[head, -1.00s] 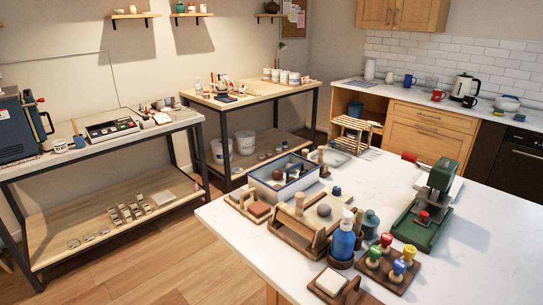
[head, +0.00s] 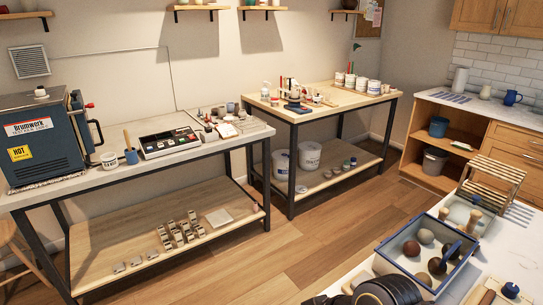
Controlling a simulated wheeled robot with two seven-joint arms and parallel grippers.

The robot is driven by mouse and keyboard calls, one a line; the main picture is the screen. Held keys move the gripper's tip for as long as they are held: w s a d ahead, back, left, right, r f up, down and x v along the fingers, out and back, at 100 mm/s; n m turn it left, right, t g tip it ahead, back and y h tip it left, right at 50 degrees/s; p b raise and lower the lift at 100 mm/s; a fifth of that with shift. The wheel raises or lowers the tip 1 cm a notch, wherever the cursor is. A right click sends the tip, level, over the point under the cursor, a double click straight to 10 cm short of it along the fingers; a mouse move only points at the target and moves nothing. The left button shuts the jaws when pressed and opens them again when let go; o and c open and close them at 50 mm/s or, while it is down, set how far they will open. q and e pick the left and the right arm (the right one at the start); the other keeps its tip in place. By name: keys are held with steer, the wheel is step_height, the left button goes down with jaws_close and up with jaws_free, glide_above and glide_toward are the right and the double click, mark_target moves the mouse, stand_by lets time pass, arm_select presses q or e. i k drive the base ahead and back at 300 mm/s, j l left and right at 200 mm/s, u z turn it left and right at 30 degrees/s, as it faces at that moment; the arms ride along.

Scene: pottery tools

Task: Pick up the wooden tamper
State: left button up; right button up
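I cannot make out for sure which object is the wooden tamper. Small upright wooden-handled pieces (head: 474,214) stand on the white worktop at the right, just behind the blue-rimmed bin; one of them may be it, but they are too small to tell. Neither gripper's fingers show in the head view. A dark rounded part at the bottom edge looks like a piece of my own arm and covers some of the worktop.
The blue-rimmed bin (head: 381,251) holds several brown and grey balls. A slatted wooden rack (head: 496,174) stands beyond it. A blue knob (head: 511,290) is at bottom right. A kiln (head: 45,140) and workbenches line the wall at left and centre. Wooden floor (head: 250,265) lies open between.

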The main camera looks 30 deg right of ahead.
mark_target(443, 212)
steer(key=i+z, duration=0.2)
steer(key=i, duration=0.35)
steer(key=i+j+z, duration=0.25)
steer(key=i, duration=0.3)
steer(key=i+l+z, duration=0.1)
steer(key=z, duration=0.35)
steer(key=i+z, duration=0.4)
steer(key=i+j+z, duration=0.1)
steer(key=z, duration=0.35)
steer(key=i+j+z, duration=0.15)
steer(key=z, duration=0.3)
steer(key=i+z, duration=0.35)
steer(key=z, duration=0.15)
steer(key=i+j+z, duration=0.1)
steer(key=i+z, duration=0.35)
steer(key=i+j+z, duration=0.25)
steer(key=z, duration=0.25)
steer(key=i, duration=0.35)
